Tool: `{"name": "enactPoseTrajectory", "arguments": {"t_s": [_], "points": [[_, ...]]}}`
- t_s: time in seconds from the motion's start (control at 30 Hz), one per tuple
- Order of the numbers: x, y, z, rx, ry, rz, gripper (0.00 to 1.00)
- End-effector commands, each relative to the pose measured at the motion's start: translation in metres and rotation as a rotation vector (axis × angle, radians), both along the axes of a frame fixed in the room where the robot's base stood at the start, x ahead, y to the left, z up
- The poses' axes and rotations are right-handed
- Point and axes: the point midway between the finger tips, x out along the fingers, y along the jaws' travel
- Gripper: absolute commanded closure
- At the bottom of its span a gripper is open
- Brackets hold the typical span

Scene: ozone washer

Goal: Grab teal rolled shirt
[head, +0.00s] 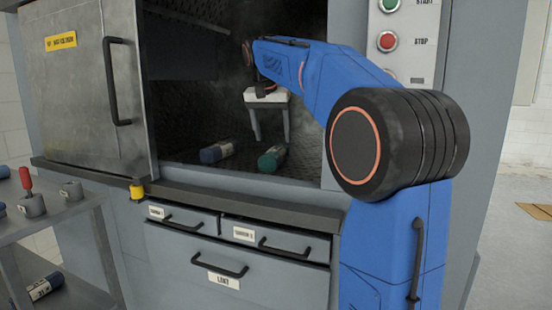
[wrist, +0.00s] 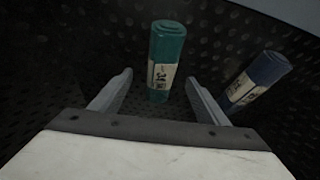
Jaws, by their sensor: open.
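The teal rolled shirt (head: 272,158) lies on the dark dimpled floor inside the washer, below my gripper in the head view. In the wrist view the teal rolled shirt (wrist: 167,60) has a pale printed label band and lies ahead of and partly between my fingers. My gripper (wrist: 158,95) is open, with one finger on each side of the roll's near end. In the head view my gripper (head: 267,128) hangs inside the opening, its fingers pointing down. I cannot tell whether either finger touches the roll.
A blue rolled shirt (head: 216,152) lies left of the teal one in the head view; in the wrist view this blue roll (wrist: 258,80) is to the right, outside my right finger. The washer's sliding door (head: 95,95) stands at the left, and its front sill (head: 180,182) edges the opening.

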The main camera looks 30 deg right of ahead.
Motion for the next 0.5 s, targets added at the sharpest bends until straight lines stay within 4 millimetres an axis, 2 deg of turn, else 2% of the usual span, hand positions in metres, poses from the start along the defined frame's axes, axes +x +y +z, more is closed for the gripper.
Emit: {"name": "enactPoseTrajectory", "arguments": {"t_s": [0.03, 0.2, 0.5], "points": [[0.002, -0.003, -0.009, 0.000, 0.003, -0.001, 0.31], [0.008, -0.008, -0.028, 0.000, 0.001, 0.000, 0.31], [0.013, -0.013, -0.041, 0.000, 0.002, 0.001, 0.31]]}}
